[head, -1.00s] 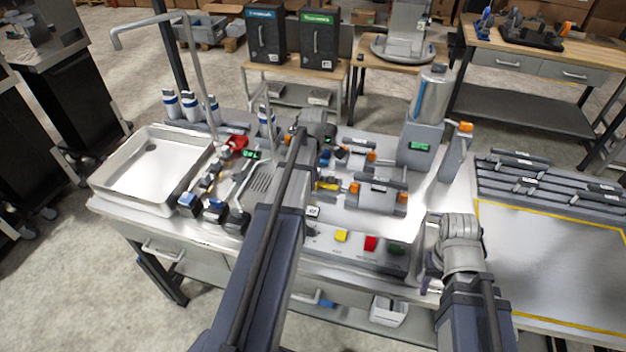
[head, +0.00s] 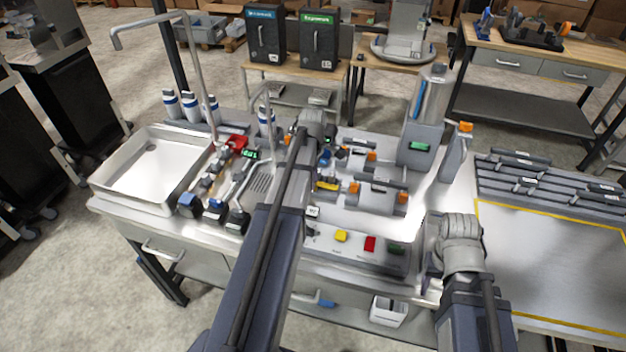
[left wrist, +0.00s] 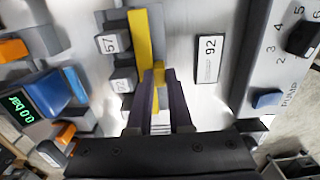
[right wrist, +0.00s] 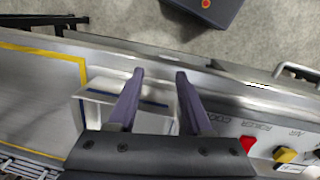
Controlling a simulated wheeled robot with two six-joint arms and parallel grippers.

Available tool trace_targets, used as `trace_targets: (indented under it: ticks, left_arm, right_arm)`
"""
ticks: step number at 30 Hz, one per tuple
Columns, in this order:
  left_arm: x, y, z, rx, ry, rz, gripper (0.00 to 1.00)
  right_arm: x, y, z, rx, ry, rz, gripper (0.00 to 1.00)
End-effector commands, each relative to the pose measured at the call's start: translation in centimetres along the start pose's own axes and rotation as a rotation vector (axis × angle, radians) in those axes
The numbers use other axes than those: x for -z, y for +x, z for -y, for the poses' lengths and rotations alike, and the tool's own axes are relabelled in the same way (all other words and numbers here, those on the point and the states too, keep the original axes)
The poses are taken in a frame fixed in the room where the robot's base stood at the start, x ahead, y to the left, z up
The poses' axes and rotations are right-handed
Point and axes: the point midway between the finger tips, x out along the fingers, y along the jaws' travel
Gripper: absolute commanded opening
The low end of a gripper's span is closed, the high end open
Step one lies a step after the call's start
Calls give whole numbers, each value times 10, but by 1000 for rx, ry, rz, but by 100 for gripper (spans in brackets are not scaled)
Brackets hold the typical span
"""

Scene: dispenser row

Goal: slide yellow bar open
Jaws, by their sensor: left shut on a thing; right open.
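The yellow bar (left wrist: 140,48) runs in a grey guide in the left wrist view, with a small yellow tab (left wrist: 158,74) at its side. Part of the yellow bar also shows in the head view (head: 327,186), just right of my left forearm. My left gripper (left wrist: 160,80) has its fingers close together on the yellow tab; in the head view my arm hides the fingers. My right gripper (right wrist: 160,74) is open and empty, over the bench's front part, right of the button panel. It also shows in the head view (head: 431,270).
Number plates (left wrist: 207,58) lie beside the bar. A dial panel (left wrist: 280,60) is at the right of the left wrist view. The button panel (head: 355,250) has yellow, red and green buttons. A steel sink (head: 150,165) is at left; a yellow-outlined board (head: 550,260) lies at right.

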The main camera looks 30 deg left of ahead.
Motion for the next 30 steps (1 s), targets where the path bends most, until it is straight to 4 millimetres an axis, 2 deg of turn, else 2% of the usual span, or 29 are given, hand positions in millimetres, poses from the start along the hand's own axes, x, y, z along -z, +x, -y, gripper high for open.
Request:
trace_targets:
  ticks: [6,12,13,16,30]
  left_arm:
    - [0,0,21,0,-1,0,0]
    - [0,0,20,5,0,0,0]
    - [0,0,20,5,0,0,20]
    - [0,0,21,5,0,0,31]
    - [0,-1,18,1,0,0,31]
  right_arm:
    - [0,0,0,0,0,0,50]
    - [0,0,0,0,0,0,50]
    - [0,0,0,0,0,0,50]
    - [0,0,0,0,0,0,50]
    - [0,-1,0,0,0,0,50]
